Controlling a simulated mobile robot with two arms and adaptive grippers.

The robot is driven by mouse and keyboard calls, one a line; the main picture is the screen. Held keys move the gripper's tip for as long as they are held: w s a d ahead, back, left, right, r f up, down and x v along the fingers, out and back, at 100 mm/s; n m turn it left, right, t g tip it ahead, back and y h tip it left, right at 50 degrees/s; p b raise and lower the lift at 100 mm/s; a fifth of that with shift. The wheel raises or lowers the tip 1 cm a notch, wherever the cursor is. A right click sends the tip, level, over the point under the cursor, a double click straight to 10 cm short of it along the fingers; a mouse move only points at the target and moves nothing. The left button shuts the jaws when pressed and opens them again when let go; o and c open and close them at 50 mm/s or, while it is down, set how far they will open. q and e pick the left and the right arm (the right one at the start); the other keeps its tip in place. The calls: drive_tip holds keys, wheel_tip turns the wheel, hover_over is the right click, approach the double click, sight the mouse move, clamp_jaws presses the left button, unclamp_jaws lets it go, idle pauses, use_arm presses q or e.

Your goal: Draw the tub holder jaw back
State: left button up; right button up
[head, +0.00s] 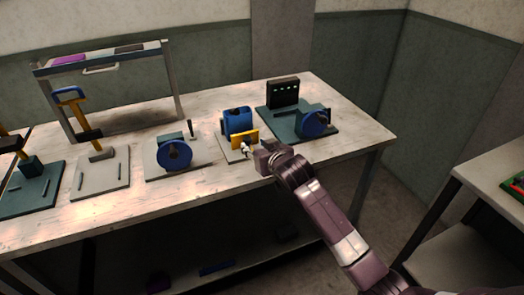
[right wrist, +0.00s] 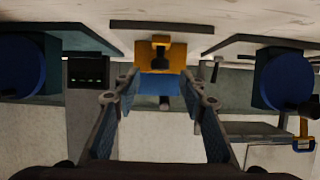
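The tub holder stands on a pale base plate (head: 225,150) near the table's front edge, with a blue tub (head: 237,120) in it. Its yellow jaw (head: 246,138) is in front of the tub, on the near side. In the right wrist view, which looks upside down, the yellow jaw (right wrist: 175,55) has a dark knob in its middle, with some blue (right wrist: 158,83) beyond. My right gripper (head: 251,150) is just in front of the jaw. Its fingers (right wrist: 163,88) are spread on either side of the knob's line, apparently with nothing between them. My left gripper is not in view.
A fixture with a blue wheel (head: 315,123) and a black box (head: 283,93) stands to the right. Another blue-wheeled fixture (head: 175,156) stands to the left. Yellow-handled presses (head: 78,105) and a grey rack frame (head: 176,85) are further left. Bare table (head: 215,92) lies behind.

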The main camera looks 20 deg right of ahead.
drive_tip(key=v, duration=0.6)
drive_tip(key=shift+f, duration=0.1)
idle(0.3)
